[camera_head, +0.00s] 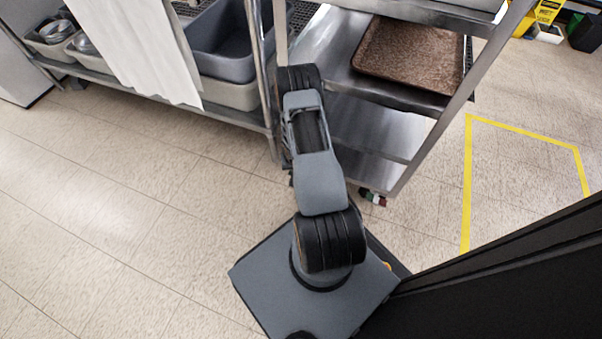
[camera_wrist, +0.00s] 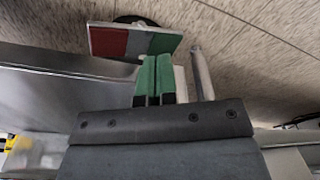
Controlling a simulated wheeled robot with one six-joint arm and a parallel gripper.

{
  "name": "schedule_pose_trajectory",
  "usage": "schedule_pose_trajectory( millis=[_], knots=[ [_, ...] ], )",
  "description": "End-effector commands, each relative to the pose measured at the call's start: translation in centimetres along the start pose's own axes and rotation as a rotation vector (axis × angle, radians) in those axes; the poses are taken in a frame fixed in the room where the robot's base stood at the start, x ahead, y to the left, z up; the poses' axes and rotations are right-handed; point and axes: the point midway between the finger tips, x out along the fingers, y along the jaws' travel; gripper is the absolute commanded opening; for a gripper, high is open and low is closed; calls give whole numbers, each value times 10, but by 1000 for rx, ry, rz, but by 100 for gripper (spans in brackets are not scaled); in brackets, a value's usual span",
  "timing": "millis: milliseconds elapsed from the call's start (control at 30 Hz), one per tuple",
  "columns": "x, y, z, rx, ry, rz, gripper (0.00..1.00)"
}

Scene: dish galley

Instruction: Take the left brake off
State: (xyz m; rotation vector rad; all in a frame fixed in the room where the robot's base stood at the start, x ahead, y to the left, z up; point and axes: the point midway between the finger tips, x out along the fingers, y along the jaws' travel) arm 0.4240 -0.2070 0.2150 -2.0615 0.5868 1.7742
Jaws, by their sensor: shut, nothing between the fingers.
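A brake plate (camera_wrist: 134,42) with red, grey and green bands shows at the top of the wrist view, with a dark round caster partly hidden behind it. My gripper (camera_wrist: 153,64) is shut and empty, its green fingertips just short of the plate's green end in the picture; I cannot tell whether they touch. In the head view my arm hides the gripper and the cart's near left foot. A small red, white and green brake (camera_head: 373,198) shows at the foot of the steel cart's (camera_head: 372,134) right leg. I cannot tell for certain which brake the wrist view shows.
A brown tray (camera_head: 372,88) lies on the cart. A steel rack with grey tubs (camera_head: 222,42) and a white cloth (camera_head: 135,45) stands at left. A yellow floor outline (camera_head: 468,180) lies at right, beside a dark panel (camera_head: 500,285). The left floor is clear.

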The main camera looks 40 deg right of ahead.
Motion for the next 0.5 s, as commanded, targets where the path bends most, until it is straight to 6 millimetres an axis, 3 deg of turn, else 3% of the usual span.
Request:
schedule_pose_trajectory(
  millis=[500],
  knots=[
    [-48,0,-7,0,0,0,0]
  ],
)
